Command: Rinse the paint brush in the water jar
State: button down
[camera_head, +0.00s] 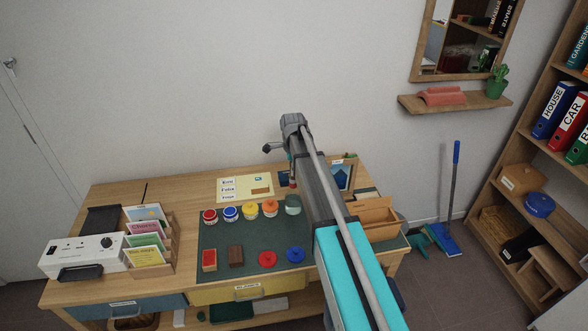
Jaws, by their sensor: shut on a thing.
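The water jar (292,204), pale and greenish, stands at the right end of a row of paint pots on the dark green mat (222,241). My arm reaches over the desk from the lower right, and its wrist is above and behind the jar. My gripper (291,172) points down, partly hidden by my arm. It is shut on a thin thing with a reddish part (292,183), probably the paint brush. That thing shows just above the jar in the picture. I cannot tell whether its tip is inside the jar or behind it.
Red (210,216), blue (231,214), yellow (250,212) and orange (270,208) pots stand left of the jar. Blocks and round pieces lie in front. A card rack (164,248) and white device (83,257) stand left, a wooden box (377,218) right.

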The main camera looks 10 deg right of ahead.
aim_at(293, 186)
jog(key=shift+f+b, duration=4.2)
jog(key=shift+f, duration=0.1)
jog(key=shift+r+p, duration=3.5)
jog(key=shift+p, duration=0.05)
jog(key=shift+r, duration=0.1)
jog(key=shift+r+p, duration=1.9)
jog(key=shift+p, duration=0.05)
